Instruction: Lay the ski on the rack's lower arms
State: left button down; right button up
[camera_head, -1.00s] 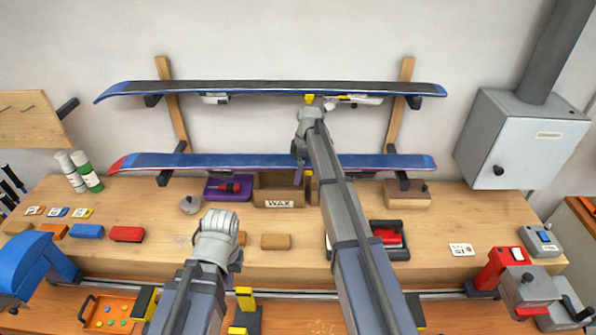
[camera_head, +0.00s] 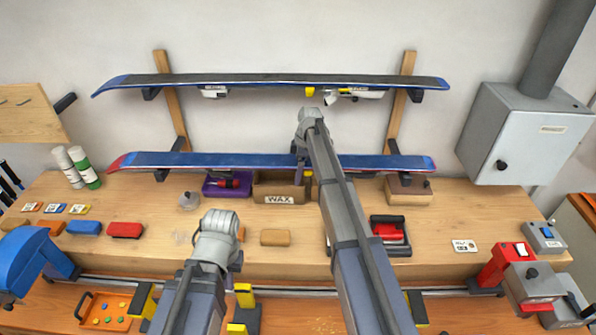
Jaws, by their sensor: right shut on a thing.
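A blue ski with red at its left end (camera_head: 230,161) lies level across the rack's lower level. The rack's left lower arm (camera_head: 161,175) and right lower arm (camera_head: 402,176) show just under it; I cannot tell whether it touches both. My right gripper (camera_head: 303,165) is shut on the ski near its middle, partly hidden by its own wrist. My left gripper (camera_head: 237,262) hangs low over the bench's front, well away from the ski; its fingers are mostly hidden.
Another dark ski (camera_head: 260,81) lies on the upper arms. A wax box (camera_head: 279,199), a purple tray (camera_head: 214,190) and a wooden block (camera_head: 409,190) stand below the rack. A grey cabinet (camera_head: 520,140) is at right.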

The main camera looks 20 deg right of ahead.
jog(key=shift+f, duration=0.1)
jog(key=o, duration=1.4)
jog(key=r+p, duration=0.2)
jog(key=d+r+p, duration=0.1)
jog(key=r+p, duration=0.4)
jog(key=r, duration=0.1)
jog(key=shift+s+d+p, duration=0.15)
jog(key=shift+s+p, duration=0.1)
jog(key=shift+p, duration=0.1)
jog(key=shift+f, duration=0.1)
